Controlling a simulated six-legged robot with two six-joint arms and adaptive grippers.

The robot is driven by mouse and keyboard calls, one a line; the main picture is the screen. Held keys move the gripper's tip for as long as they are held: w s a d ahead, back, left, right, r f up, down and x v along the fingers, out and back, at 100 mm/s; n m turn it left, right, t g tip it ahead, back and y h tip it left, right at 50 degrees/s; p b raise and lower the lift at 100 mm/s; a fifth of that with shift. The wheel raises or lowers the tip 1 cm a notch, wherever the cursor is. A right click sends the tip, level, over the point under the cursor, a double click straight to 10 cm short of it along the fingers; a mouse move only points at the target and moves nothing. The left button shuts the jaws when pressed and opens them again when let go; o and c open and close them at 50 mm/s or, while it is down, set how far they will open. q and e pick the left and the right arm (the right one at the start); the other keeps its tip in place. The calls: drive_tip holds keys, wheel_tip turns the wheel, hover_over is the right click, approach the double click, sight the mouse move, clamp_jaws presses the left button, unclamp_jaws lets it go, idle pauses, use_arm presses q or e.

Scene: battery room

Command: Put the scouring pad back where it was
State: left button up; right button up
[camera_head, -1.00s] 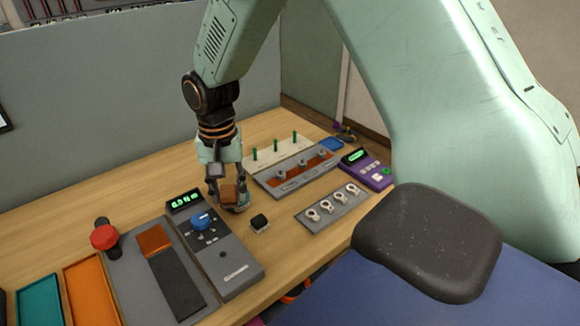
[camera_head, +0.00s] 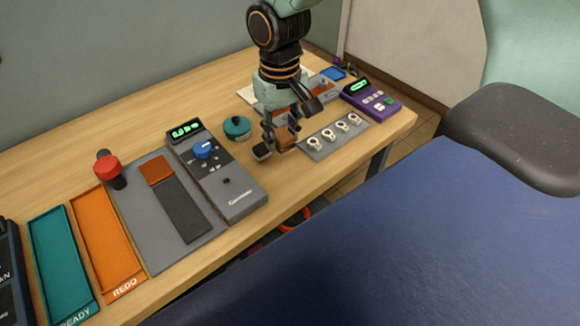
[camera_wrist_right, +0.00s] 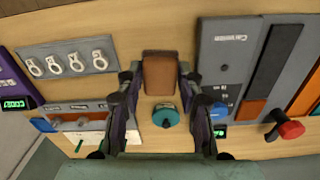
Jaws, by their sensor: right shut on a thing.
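The scouring pad (camera_head: 285,138) looks like a small rust-brown block. My right gripper (camera_head: 278,140) is shut on it, above the wooden table, between the grey meter and the panel of white rings. The right wrist view shows the pad (camera_wrist_right: 160,72) between my two dark fingers. A teal round tin (camera_head: 237,128) with a dark top stands on the table left of the gripper; it also shows in the right wrist view (camera_wrist_right: 165,116). I cannot tell whether the pad touches the table. My left gripper is not in view.
The grey meter (camera_head: 236,198) with a blue knob stands left of the gripper. The ring panel (camera_head: 318,150) and purple device (camera_head: 372,101) are to the right. A red button (camera_head: 107,168), orange tray (camera_head: 98,225) and teal tray (camera_head: 52,240) are farther left.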

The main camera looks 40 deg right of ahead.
drive_tip(key=shift+a+n, duration=0.2)
drive_tip(key=shift+n, duration=0.2)
hover_over(283, 177)
drive_tip(key=shift+n, duration=0.3)
drive_tip(key=f, duration=0.5)
drive_tip(key=shift+d+f+b, duration=0.25)
drive_tip(key=shift+f+b, duration=0.05)
drive_tip(key=shift+b, duration=0.1)
drive_tip(key=shift+w+a+f, duration=0.1)
drive_tip(key=shift+a+f, duration=0.2)
drive_tip(key=shift+f, duration=0.5)
drive_tip(key=f, duration=0.3)
drive_tip(key=shift+d, duration=0.3)
drive_tip(key=shift+a, duration=0.1)
drive_tip(key=shift+a+f+b, duration=0.1)
drive_tip(key=shift+a+b, duration=0.05)
drive_tip(key=shift+b, duration=0.15)
